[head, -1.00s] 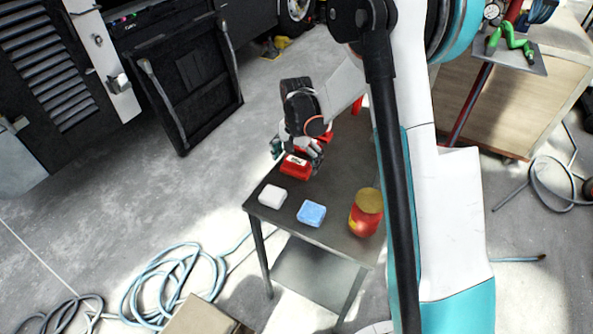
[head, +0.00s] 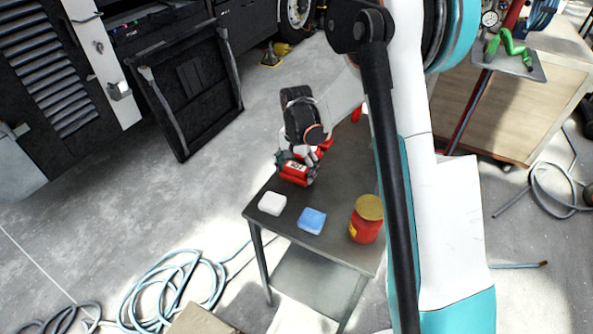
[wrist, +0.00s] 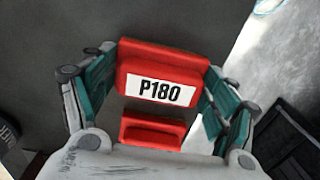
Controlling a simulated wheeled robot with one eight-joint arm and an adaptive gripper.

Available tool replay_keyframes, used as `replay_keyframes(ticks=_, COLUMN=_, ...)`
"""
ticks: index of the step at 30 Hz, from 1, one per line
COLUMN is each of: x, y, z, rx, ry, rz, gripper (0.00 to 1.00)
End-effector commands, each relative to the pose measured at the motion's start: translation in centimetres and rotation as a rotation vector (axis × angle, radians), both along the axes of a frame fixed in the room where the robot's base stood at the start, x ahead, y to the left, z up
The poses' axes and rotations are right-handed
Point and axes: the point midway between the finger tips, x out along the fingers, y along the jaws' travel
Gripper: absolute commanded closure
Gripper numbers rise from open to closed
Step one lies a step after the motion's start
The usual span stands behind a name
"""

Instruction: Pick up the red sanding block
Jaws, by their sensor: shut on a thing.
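The red sanding block (head: 294,171) is near the left edge of the dark table (head: 262,192), beyond the white block. In the wrist view the red sanding block (wrist: 162,62) shows a white label reading P180, with a red part nearer the camera. My gripper (wrist: 158,88) has its green-padded fingers on either side of the block, closed on it. In the head view my gripper (head: 297,160) is over the block, and partly hides it. I cannot tell whether the block is touching the table.
A white block (head: 272,203), a blue block (head: 311,220) and a red jar with a gold lid (head: 366,218) stand at the table's near end. A coiled hose (head: 170,290) lies on the floor at left. A dark panel (head: 187,95) leans behind.

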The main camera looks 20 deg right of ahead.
Motion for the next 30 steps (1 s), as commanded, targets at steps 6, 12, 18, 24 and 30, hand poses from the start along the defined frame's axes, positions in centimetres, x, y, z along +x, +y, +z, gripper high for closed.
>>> replay_keyframes(ticks=6, x=0.0, y=0.0, z=3.0, rx=0.000, ry=0.000, rz=0.000, gripper=0.49)
replay_keyframes(ticks=12, x=-0.1, y=0.0, z=8.3, rx=0.000, ry=0.000, rz=0.000, gripper=0.49)
replay_keyframes(ticks=18, x=0.0, y=0.0, z=13.8, rx=0.000, ry=0.000, rz=0.000, gripper=0.49)
replay_keyframes(ticks=24, x=0.0, y=0.0, z=17.5, rx=0.000, ry=0.000, rz=0.000, gripper=0.49)
replay_keyframes(ticks=30, x=0.0, y=0.0, z=19.3, rx=0.000, ry=0.000, rz=0.000, gripper=0.49)
